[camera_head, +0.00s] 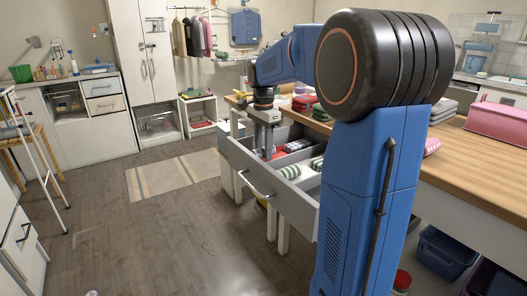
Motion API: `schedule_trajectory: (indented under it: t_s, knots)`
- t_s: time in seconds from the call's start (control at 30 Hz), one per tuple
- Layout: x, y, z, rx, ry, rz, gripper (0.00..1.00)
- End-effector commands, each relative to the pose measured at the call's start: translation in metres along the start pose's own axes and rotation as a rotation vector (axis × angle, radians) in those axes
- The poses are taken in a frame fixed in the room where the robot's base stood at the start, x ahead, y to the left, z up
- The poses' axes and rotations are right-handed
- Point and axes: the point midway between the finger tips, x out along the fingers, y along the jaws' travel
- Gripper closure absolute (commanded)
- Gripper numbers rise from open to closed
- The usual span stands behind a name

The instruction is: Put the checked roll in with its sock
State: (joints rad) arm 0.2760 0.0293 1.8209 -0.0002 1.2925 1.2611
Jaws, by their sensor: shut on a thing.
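My gripper (264,151) points down into the left part of the open white drawer (262,188) under the wooden-topped table. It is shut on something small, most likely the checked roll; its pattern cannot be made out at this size. My arm hides the right end of the drawer.
Folded cloths (304,102) lie on the wooden tabletop (475,160), with a pink bin (499,122) at right. Dark blue baskets (443,252) stand beneath. The floor with a striped rug (176,175) is clear to the left. A white rack (40,160) stands at far left.

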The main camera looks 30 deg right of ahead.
Motion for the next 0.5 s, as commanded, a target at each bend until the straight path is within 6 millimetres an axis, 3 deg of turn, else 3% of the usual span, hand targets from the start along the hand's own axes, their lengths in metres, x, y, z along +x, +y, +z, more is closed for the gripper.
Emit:
schedule_trajectory:
  t_s: [0.1, 0.47, 0.5]
  knots:
    - [0.0102, 0.0002, 0.0001, 0.0, 0.0, 0.0, 0.84]
    - [0.0131, 0.0001, 0.0, 0.0, 0.0, 0.0, 0.84]
    - [0.0126, 0.0, 0.0, 0.0, 0.0, -0.001, 0.53]
